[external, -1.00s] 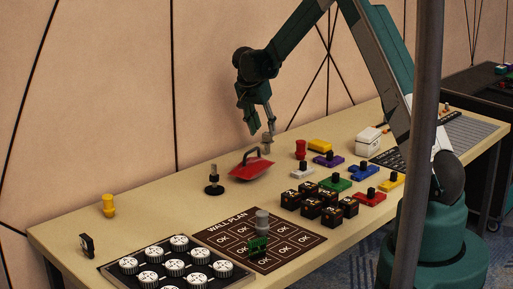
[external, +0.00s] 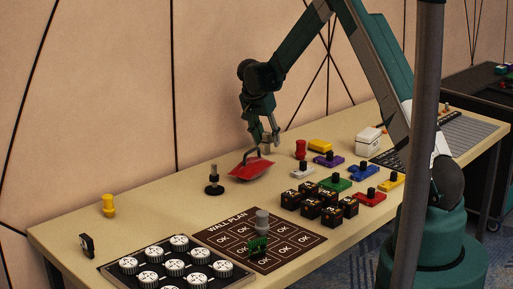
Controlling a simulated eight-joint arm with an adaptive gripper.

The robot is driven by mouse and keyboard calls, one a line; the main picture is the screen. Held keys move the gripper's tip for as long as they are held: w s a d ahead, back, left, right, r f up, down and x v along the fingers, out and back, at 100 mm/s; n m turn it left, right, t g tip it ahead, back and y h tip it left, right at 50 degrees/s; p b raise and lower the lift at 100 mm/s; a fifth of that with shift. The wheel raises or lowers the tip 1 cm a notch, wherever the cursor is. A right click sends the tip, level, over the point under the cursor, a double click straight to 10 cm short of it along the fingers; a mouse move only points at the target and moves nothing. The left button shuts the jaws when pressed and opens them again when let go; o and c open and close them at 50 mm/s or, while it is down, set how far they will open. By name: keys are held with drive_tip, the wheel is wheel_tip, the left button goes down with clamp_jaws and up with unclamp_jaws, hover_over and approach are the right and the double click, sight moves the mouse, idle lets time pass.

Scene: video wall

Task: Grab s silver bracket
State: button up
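My gripper (external: 265,140) is at the far side of the table, pointing down with its fingers spread. A pale silver-white bracket-like piece with a black knob (external: 302,172) lies to the right and nearer the camera, apart from my gripper.
Similar purple (external: 328,161), blue (external: 363,172), green (external: 335,184), red (external: 369,198) and yellow (external: 391,182) pieces lie to the right. A red cylinder (external: 300,149) stands near my gripper. A black-based post (external: 213,181) stands to the left.

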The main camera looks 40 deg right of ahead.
drive_tip(key=shift+c, duration=0.6)
drive_tip(key=c, duration=1)
drive_tip(key=shift+o, duration=0.2)
drive_tip(key=shift+r, duration=0.15)
drive_tip(key=shift+r+p, duration=1)
drive_tip(key=shift+r, duration=3.9)
